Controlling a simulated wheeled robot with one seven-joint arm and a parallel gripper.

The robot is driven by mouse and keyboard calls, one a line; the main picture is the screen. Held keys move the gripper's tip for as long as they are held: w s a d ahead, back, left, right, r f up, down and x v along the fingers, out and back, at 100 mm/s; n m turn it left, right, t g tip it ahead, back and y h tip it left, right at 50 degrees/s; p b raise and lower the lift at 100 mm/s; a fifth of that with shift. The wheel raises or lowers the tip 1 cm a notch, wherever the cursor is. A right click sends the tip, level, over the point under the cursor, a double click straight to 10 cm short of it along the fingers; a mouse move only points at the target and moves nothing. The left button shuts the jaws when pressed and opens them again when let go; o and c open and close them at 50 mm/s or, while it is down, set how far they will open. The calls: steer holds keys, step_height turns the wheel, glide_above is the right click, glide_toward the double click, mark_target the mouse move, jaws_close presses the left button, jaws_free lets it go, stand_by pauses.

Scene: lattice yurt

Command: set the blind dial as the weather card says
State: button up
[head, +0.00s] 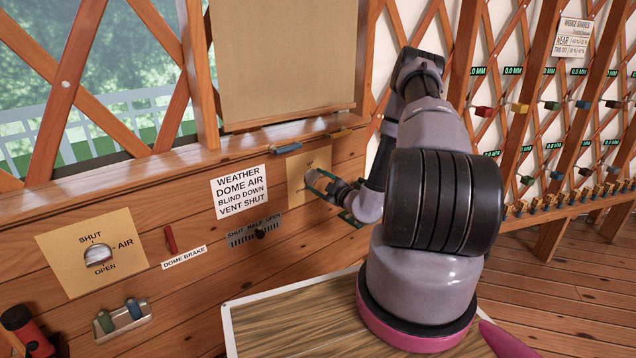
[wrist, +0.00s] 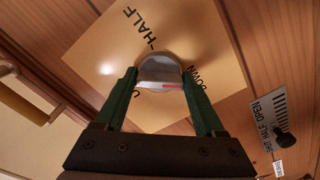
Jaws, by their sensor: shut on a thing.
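The white weather card (head: 240,190) on the wooden wall reads DOME AIR, BLIND DOWN, VENT SHUT. Right of it is the blind dial's tan plate (head: 296,166), mostly behind my gripper (head: 322,181) in the head view. In the wrist view the plate (wrist: 225,55) carries HALF, DOWN and a partly hidden UP. The round metal dial knob (wrist: 160,72) sits between the green fingers of my gripper (wrist: 160,78), which is shut on it. A red mark on the knob's bar lies on the side towards DOWN; its exact aim is hard to tell.
Left are a SHUT-AIR-OPEN dial (head: 98,256) and a red dome brake lever (head: 170,239). Below the card is a SHUT-HALF-OPEN slider (head: 256,233), close to the blind plate. A tan blind panel (head: 285,60) hangs above. A wood-topped table (head: 290,325) stands in front.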

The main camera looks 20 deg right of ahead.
steer(key=o, duration=1.3)
steer(key=shift+o, duration=0.2)
steer(key=shift+s, duration=0.1)
steer(key=v, duration=1)
steer(key=shift+s, duration=0.35)
steer(key=shift+d, duration=0.1)
